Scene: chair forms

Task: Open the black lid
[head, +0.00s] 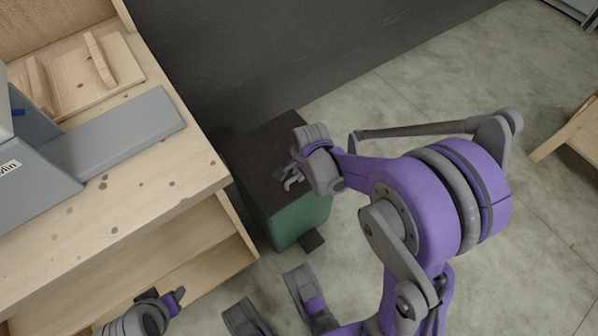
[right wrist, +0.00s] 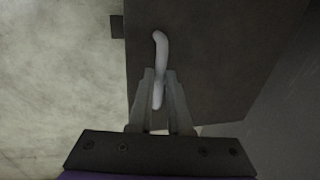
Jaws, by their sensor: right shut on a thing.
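The black lid (head: 262,152) lies flat on top of a green bin (head: 290,222) beside the wooden bench. It also fills much of the right wrist view (right wrist: 210,50). A light grey curved handle (right wrist: 160,48) stands on the lid. My right gripper (head: 293,181) is over the lid, and in the right wrist view its fingers (right wrist: 159,100) are shut on the lower end of the handle. The arm hides the right part of the lid in the head view. My left gripper (head: 163,296) is at the bottom left, away from the bin; its opening is unclear.
A wooden bench (head: 120,205) with a lower shelf stands left of the bin, with a grey device (head: 120,133) on top. A dark wall (head: 290,50) is behind. A small dark pedal (head: 312,240) is at the bin's foot. Open floor (head: 540,250) lies to the right.

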